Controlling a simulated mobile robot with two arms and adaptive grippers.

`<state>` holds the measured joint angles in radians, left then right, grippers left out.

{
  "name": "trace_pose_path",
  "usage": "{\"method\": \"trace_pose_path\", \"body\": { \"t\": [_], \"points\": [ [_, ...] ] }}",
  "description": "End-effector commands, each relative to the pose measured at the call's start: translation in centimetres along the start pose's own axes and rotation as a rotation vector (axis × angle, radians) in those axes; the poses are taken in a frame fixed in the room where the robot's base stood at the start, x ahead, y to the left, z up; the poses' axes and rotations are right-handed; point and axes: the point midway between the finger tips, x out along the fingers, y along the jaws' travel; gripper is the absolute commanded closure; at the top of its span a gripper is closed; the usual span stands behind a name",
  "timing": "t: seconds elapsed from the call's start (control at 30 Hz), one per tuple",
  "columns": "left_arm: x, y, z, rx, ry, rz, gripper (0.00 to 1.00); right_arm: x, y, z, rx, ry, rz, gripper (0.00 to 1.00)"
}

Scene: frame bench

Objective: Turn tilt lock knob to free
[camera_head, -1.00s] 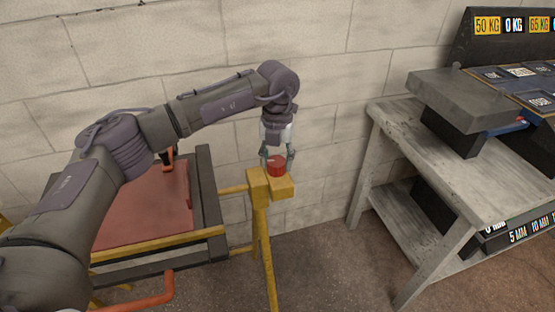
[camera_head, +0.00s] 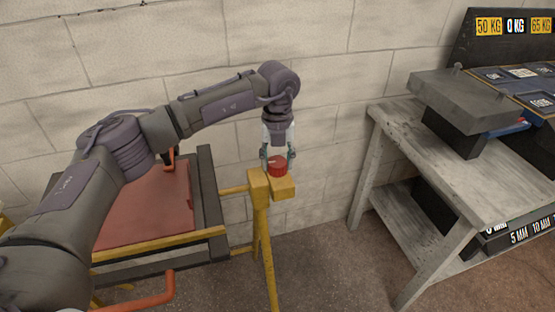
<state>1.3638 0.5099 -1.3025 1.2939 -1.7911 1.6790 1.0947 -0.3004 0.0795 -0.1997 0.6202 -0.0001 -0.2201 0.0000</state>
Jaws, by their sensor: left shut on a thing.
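The red tilt lock knob (camera_head: 278,168) sits on top of a yellow block at the upper end of the yellow stand (camera_head: 260,200). It has a pale mark on its top left side. My left gripper (camera_head: 278,157) points down from above, its two fingers on either side of the knob and shut on it. The fingers partly cover the knob's sides. My right gripper is not in view.
A frame with a reddish panel (camera_head: 145,205) and dark rails stands left of the knob, joined to the stand by yellow bars. An orange handle (camera_head: 150,296) sticks out low in front. A grey wooden table (camera_head: 410,150) with a heavy block (camera_head: 462,98) stands at right.

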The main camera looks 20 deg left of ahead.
Motion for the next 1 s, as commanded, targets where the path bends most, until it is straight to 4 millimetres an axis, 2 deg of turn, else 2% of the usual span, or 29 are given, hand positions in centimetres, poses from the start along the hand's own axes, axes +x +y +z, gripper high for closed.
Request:
{"method": "trace_pose_path", "body": {
  "t": [0.03, 0.17, 0.2, 0.57, 0.67, 1.0],
  "points": [
    [-0.1, 0.0, 0.1, -0.004, -0.003, -0.002, 0.5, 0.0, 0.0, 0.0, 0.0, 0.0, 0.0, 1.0],
    [-0.1, 0.0, 0.1, -0.003, -0.002, -0.002, 0.29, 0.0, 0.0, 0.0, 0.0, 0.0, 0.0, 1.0],
    [-0.1, 0.0, 0.1, -0.003, -0.002, -0.001, 0.27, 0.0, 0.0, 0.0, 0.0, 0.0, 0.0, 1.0],
    [-0.6, 0.0, 0.1, -0.001, -0.002, -0.002, 0.27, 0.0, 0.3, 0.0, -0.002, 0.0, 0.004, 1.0],
    [-1.9, -0.1, 0.1, -0.001, -0.003, -0.004, 0.27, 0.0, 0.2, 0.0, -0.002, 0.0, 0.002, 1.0],
    [-9.0, -0.1, 0.1, -0.001, -0.004, -0.003, 0.27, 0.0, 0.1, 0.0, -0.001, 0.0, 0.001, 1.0]
  ]
}}
